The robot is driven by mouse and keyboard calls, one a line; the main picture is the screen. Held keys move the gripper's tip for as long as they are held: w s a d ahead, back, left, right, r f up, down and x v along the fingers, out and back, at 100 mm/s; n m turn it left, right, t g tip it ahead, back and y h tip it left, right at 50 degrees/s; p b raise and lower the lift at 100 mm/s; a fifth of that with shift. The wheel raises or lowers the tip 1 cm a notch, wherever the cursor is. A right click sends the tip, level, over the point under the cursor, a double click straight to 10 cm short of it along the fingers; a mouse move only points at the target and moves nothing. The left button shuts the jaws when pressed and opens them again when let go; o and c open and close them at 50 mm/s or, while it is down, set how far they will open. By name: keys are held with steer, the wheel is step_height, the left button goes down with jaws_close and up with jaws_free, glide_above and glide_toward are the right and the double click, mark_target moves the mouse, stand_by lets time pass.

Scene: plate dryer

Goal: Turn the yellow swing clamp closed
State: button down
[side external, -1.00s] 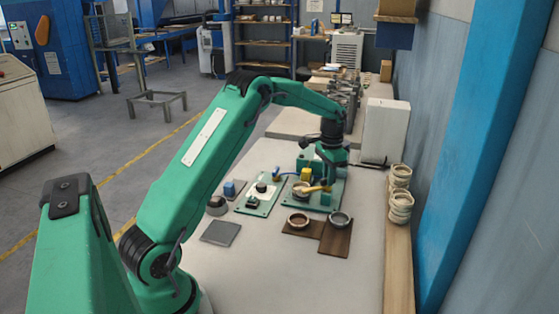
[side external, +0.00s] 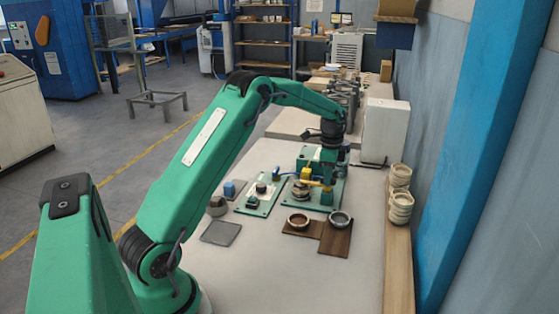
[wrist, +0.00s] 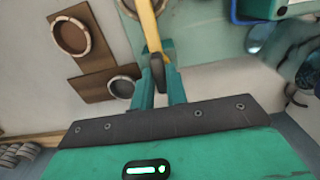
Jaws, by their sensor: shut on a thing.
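The yellow swing clamp (side external: 307,174) stands on the green fixture plate in the side view, its arm reaching to the right toward my gripper (side external: 327,187). A round metal part (side external: 300,191) sits just in front of the clamp arm. In the wrist view the yellow clamp bar (wrist: 149,27) comes down from the top edge to a dark end piece (wrist: 158,72). My gripper (wrist: 156,62) has its two teal fingers on either side of that end and is shut on it. The clamp's pivot is outside the wrist view.
Two round rings on brown wooden boards (side external: 334,240) lie in front of the fixture. A green plate with small parts (side external: 250,205) is to the left, with a dark square pad (side external: 220,233) nearer. Stacked rings (side external: 400,205) stand at the right.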

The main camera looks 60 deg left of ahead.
steer(key=shift+r, duration=0.1)
steer(key=c, duration=1.4)
jaws_free()
step_height(320, 180, up, 7)
steer(key=shift+r, duration=0.35)
